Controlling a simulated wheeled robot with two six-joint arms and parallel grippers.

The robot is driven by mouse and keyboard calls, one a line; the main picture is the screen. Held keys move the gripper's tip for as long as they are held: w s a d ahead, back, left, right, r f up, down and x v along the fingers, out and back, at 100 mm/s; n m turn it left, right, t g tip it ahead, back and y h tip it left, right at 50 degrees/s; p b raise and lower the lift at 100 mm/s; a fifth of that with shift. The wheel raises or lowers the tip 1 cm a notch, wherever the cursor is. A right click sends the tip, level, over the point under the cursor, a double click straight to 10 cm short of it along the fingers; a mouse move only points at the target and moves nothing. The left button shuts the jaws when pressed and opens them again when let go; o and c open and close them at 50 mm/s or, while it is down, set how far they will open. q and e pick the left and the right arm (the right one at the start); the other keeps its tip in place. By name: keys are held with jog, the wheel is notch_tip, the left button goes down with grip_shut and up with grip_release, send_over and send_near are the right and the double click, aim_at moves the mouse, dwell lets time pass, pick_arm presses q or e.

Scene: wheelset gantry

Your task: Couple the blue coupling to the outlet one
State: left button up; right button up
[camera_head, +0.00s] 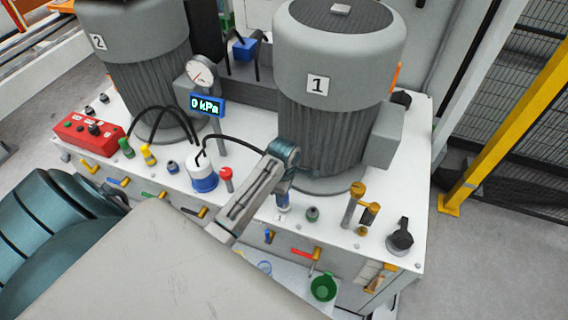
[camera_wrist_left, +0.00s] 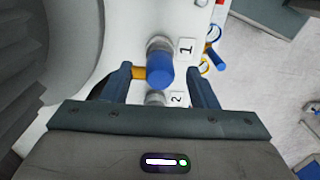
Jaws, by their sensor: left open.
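The blue coupling (camera_wrist_left: 160,70) is a short blue cylinder between the open fingers of my left gripper (camera_wrist_left: 165,88) in the left wrist view. Its far end meets a grey metal fitting (camera_wrist_left: 159,44) beside the plate marked 1 (camera_wrist_left: 187,48); I cannot tell whether it is locked on. A second grey fitting (camera_wrist_left: 155,98) beside the plate marked 2 is partly hidden. In the head view my left gripper (camera_head: 284,186) points down over the white deck, above the small 1 plate (camera_head: 280,218), with a blue part (camera_head: 283,198) under it. My right gripper is not in view.
Motor 1 (camera_head: 335,70) stands close behind the gripper. A black hose (camera_head: 240,138) runs from a white and blue canister (camera_head: 203,178) towards the gripper. A red-topped valve (camera_head: 226,176) and a brass fitting (camera_head: 354,200) stand nearby. The gauge display (camera_head: 207,105) reads 0 kPa.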

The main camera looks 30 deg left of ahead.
pick_arm(q)
notch_tip(320, 180, up, 7)
jog(key=shift+f+b, duration=0.15)
jog(key=shift+b, duration=0.75)
jog(key=shift+r+p, duration=0.75)
jog(key=shift+r, duration=0.7)
